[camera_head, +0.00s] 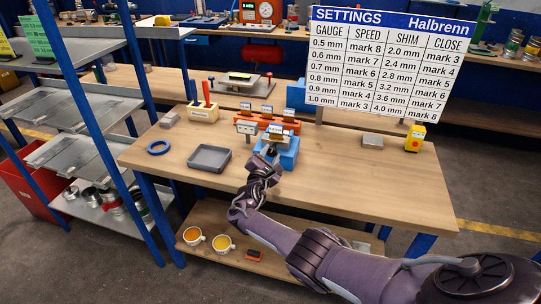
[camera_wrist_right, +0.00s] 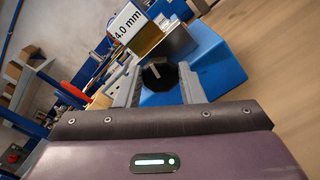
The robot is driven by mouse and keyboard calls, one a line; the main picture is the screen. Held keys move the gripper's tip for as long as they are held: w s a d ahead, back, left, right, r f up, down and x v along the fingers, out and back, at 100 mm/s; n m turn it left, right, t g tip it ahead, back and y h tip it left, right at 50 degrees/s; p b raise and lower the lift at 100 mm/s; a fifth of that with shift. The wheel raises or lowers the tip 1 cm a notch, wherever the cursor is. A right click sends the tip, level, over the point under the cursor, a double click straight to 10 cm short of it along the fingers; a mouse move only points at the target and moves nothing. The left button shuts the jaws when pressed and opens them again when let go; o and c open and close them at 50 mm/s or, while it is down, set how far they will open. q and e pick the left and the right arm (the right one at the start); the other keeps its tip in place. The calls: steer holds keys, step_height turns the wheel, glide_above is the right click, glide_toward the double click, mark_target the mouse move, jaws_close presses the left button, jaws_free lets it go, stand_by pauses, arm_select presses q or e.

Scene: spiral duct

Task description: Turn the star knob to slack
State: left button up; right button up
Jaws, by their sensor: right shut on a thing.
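The black star knob (camera_wrist_right: 160,75) sits on the front of a blue block-shaped device (camera_wrist_right: 208,62), with a light mark across its face. In the head view the blue device (camera_head: 288,158) stands on the wooden bench. My right gripper (camera_wrist_right: 160,88) has its two fingers on either side of the knob and is shut on it; in the head view the gripper (camera_head: 270,152) hides the knob. A block labelled 4.0 mm (camera_wrist_right: 136,33) sits on top of the device. My left gripper is not in view.
The settings board (camera_head: 385,65) stands behind the bench (camera_head: 330,200). A grey tray (camera_head: 209,158), a blue ring (camera_head: 158,147) and a red-handled holder (camera_head: 204,113) lie to the left. A yellow device (camera_head: 415,138) stands at right. The bench's front right is clear.

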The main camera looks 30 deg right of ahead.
steer(key=o, duration=1)
steer(key=shift+s+a, duration=0.15)
steer(key=shift+a, duration=0.1)
steer(key=p+v, duration=0.2)
steer(key=v, duration=0.5)
steer(key=shift+s, duration=0.1)
steer(key=shift+f, duration=0.1)
